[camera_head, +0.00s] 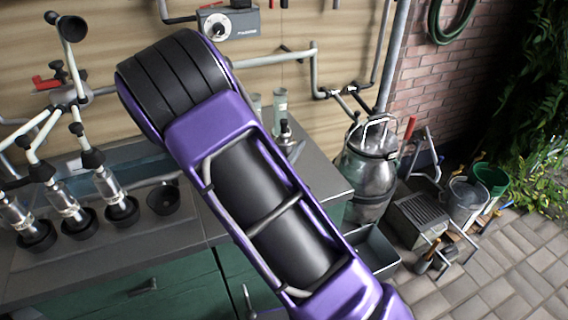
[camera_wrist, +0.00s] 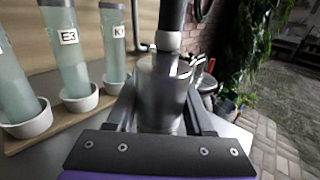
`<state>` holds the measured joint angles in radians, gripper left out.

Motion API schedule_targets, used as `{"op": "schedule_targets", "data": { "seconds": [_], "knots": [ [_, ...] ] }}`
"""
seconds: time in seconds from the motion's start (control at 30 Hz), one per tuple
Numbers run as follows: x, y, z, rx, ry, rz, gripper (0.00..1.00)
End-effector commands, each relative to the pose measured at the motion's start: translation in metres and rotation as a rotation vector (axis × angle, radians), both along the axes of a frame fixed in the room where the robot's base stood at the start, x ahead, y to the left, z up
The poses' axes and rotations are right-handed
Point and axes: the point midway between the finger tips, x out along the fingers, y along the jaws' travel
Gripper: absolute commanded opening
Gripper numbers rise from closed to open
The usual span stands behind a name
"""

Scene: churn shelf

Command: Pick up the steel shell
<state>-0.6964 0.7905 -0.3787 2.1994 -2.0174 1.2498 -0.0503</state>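In the wrist view a steel cylinder with a bright rim (camera_wrist: 161,98), which looks like the steel shell, stands upright in front of my gripper (camera_wrist: 160,92). My two dark fingers lie to its left and right, set wide apart. I cannot see clear contact between fingers and steel. A dark tube with a grey ring (camera_wrist: 168,38) rises above the cylinder, and its join to it is unclear. In the head view my purple arm hides the gripper and this cylinder.
Glass tubes in white cups, one marked E3 (camera_wrist: 70,55), stand close on the left on a wooden rack (camera_wrist: 40,132). A steel milk can (camera_head: 366,175) stands behind the counter's right end. Several milking cups (camera_head: 118,205) fill the counter's left. A pipe (camera_head: 275,58) runs along the wall.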

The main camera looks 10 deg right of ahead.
Motion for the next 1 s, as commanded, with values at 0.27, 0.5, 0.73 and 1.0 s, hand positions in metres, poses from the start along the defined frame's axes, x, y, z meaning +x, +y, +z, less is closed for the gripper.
{"op": "schedule_targets", "data": {
  "seconds": [0.27,0.5,0.73,1.0],
  "knots": [
    [0.000,0.000,0.000,0.000,0.000,0.000,0.00],
    [0.000,0.000,0.001,0.000,-0.002,0.000,0.00],
    [0.000,0.000,0.015,0.001,-0.005,0.000,0.00],
    [0.000,0.000,0.066,0.004,-0.007,-0.001,0.00]
  ]
}}
